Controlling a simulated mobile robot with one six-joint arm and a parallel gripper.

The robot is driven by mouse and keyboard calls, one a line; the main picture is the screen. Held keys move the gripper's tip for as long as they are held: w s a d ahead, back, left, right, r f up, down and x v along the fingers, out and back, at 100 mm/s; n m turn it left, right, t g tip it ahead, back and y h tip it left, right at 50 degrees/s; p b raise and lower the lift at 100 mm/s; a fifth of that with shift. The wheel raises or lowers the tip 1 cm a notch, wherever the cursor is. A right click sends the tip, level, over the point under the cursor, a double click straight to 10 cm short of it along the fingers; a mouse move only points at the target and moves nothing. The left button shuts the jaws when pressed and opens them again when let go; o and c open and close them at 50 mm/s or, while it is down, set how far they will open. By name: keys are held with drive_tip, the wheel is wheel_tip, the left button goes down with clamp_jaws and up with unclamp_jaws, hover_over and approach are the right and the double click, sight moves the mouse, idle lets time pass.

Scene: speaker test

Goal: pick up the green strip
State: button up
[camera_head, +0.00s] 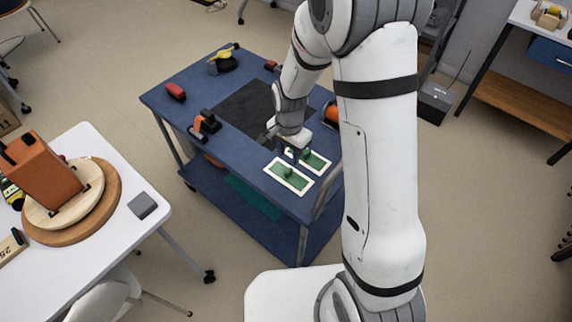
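Two flat green patches with white borders lie on the blue table near its front right corner, the left patch (293,181) and the right patch (319,166). A small darker green piece (288,173) shows on the left patch, and something similar shows on the right one. I cannot tell which of these is the green strip. My gripper (289,154) points down just behind and above the patches. Its fingers are too small to tell whether they are open or shut, or whether they touch anything. My arm hides part of the table's right side.
The blue table (235,156) also bears a dark mat (240,107), a red block (176,91), a yellow-and-black tool (223,60), an orange-and-black item (205,124) and an orange cylinder (331,114) beside my arm. A white table (125,180) stands at left, with floor between.

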sight(289, 170)
drive_tip(key=shift+w+a+f, duration=0.1)
drive_tip(key=shift+a+f, duration=0.05)
drive_tip(key=shift+f, duration=0.3)
drive_tip(key=shift+w+a+f, duration=0.1)
drive_tip(key=shift+a+f, duration=0.05)
drive_tip(key=shift+f, duration=0.3)
drive_tip(key=shift+w+d+f+p, duration=0.1)
drive_tip(key=shift+f+p, duration=0.1)
drive_tip(key=shift+f, duration=1.05)
drive_tip(key=shift+d+f+p, duration=0.15)
drive_tip(key=shift+f+p, duration=0.1)
drive_tip(key=shift+f, duration=0.95)
drive_tip(key=shift+w+d+f+p, duration=0.1)
drive_tip(key=shift+f+p, duration=0.1)
drive_tip(key=shift+f, duration=1.05)
drive_tip(key=shift+c, duration=0.6)
clamp_jaws()
